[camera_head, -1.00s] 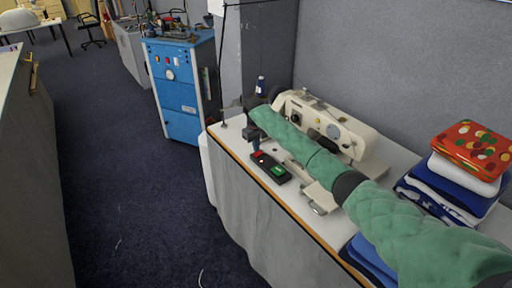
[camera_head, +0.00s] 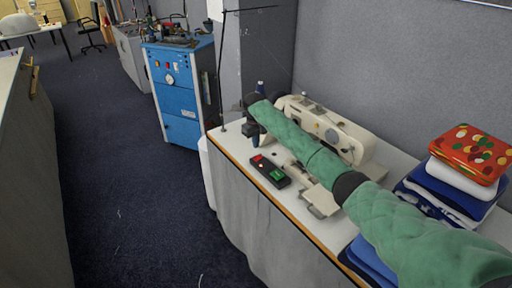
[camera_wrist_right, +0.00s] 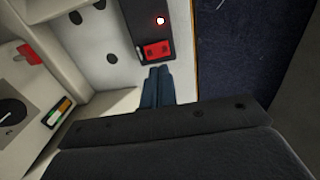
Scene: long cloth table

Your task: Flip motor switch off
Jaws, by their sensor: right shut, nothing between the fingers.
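The motor switch is a black box (camera_head: 270,171) on the front edge of the white table, with a red button (camera_head: 258,159) at its far end and a green button (camera_head: 277,175) nearer. My right gripper (camera_head: 254,142) is shut and empty, just beyond the red end of the box. In the wrist view its fingertips (camera_wrist_right: 158,72) point at the red button, with a small gap in the picture; contact cannot be told. My left gripper is out of view.
A cream sewing machine (camera_head: 335,130) stands right behind my right arm. Folded cloths (camera_head: 462,170) are stacked at the right. A blue cabinet (camera_head: 178,95) stands beyond the table. The floor on the left is clear.

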